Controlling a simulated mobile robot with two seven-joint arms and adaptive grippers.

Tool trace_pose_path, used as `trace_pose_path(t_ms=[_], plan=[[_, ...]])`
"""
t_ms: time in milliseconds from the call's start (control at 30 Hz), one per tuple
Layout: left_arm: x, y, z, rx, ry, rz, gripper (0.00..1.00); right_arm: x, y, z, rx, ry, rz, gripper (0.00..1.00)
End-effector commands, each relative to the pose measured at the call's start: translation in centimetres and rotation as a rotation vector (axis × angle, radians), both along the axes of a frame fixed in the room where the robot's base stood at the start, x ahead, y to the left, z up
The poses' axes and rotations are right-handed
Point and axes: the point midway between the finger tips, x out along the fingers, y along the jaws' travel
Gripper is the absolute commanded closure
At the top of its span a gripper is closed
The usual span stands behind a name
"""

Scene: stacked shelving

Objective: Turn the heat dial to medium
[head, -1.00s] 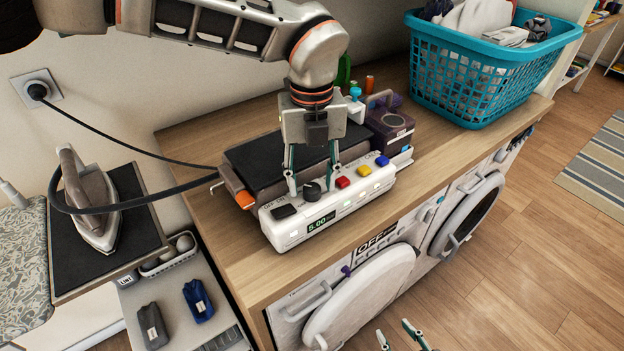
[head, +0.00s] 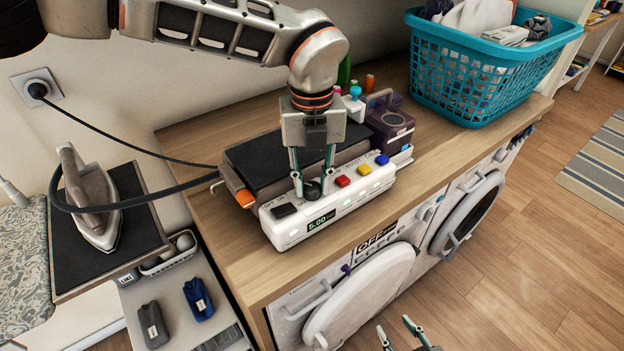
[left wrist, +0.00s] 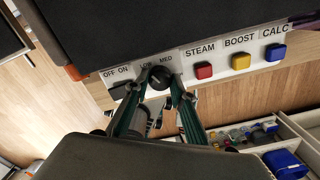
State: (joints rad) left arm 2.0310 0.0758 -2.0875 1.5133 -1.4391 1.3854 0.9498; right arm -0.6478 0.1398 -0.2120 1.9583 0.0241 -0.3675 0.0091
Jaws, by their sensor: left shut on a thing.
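The heat dial (head: 312,190) is a round black knob on the white front panel (head: 328,206) of the steam station. In the left wrist view the dial (left wrist: 160,78) sits below the printed labels LOW and MED, with another label partly hidden. My left gripper (head: 312,187) points down at the panel and is shut on the dial, one finger on each side. The small display (head: 321,221) reads 5.00. My right gripper (head: 400,331) shows at the bottom edge with its two fingertips apart and nothing between them.
A black OFF/ON switch (head: 284,210) is left of the dial. Red (head: 342,181), yellow (head: 364,170) and blue (head: 382,160) buttons are to its right. An iron (head: 93,205) stands at left with its cord above the counter. A teal basket (head: 480,75) stands at back right.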

Motion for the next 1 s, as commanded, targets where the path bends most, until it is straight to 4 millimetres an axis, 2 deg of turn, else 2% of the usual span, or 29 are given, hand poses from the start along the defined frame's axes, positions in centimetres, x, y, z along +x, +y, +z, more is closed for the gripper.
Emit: trace_pose_path(t_ms=[267, 1000], plan=[[0.0, 0.0, 0.1, -0.001, -0.001, -0.187, 0.97, 0.0, 0.0, 0.2, 0.0, 0.0, 0.0, 0.6], [0.1, 0.0, 0.2, -0.001, -0.003, -0.872, 0.97, 0.3, 0.1, 1.7, 0.003, -0.01, 0.0, 0.6]])
